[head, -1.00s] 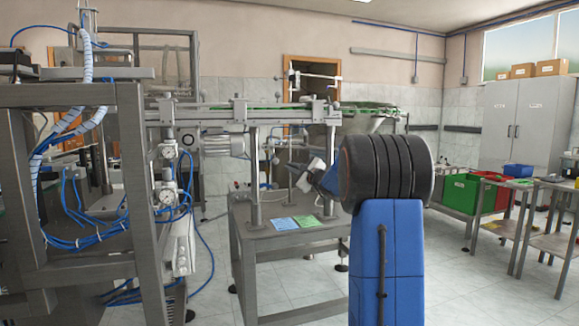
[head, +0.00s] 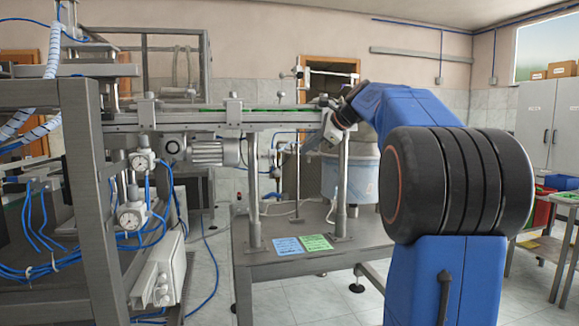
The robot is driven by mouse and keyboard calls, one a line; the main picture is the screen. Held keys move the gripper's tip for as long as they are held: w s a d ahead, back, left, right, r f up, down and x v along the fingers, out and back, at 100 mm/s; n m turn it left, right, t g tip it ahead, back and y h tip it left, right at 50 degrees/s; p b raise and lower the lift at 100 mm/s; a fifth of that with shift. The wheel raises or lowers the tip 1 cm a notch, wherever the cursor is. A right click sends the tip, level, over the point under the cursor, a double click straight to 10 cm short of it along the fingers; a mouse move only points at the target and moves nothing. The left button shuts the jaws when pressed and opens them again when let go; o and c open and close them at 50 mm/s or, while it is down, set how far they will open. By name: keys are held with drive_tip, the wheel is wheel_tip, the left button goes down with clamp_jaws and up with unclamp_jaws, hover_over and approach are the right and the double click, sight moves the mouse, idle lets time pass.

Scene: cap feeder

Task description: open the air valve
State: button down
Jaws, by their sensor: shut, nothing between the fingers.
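I cannot pick out the air valve for certain. Air fittings with two round pressure gauges, an upper gauge (head: 142,161) and a lower gauge (head: 131,215), are on the left machine frame, with blue hoses around them. Small fittings with a blue hose also show under the conveyor near its middle, too small to make out. My gripper (head: 317,141) is at the end of my blue arm, by the right part of the conveyor and apart from the gauges. It is shut and empty. Its fingertips are small and partly unclear against the machine behind.
The conveyor rail (head: 200,117) runs across the middle above a grey table (head: 330,250). A blue card (head: 288,246) and a green card (head: 316,242) lie on it. A conveyor post (head: 342,175) stands close to my gripper.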

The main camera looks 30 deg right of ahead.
approach(278, 172)
drive_tip(key=x, duration=0.6)
drive_tip(key=shift+w+d, duration=0.3)
drive_tip(key=shift+w+a+f, duration=0.15)
drive_tip(key=shift+a+f, duration=0.25)
drive_tip(key=shift+a, duration=0.05)
drive_tip(key=shift+r, duration=0.15)
idle(0.3)
drive_tip(key=shift+r, duration=0.7)
drive_tip(key=d+f+v, duration=0.1)
drive_tip(key=v, duration=1.2)
drive_tip(key=shift+s+d, duration=0.35)
drive_tip(key=shift+s, duration=0.3)
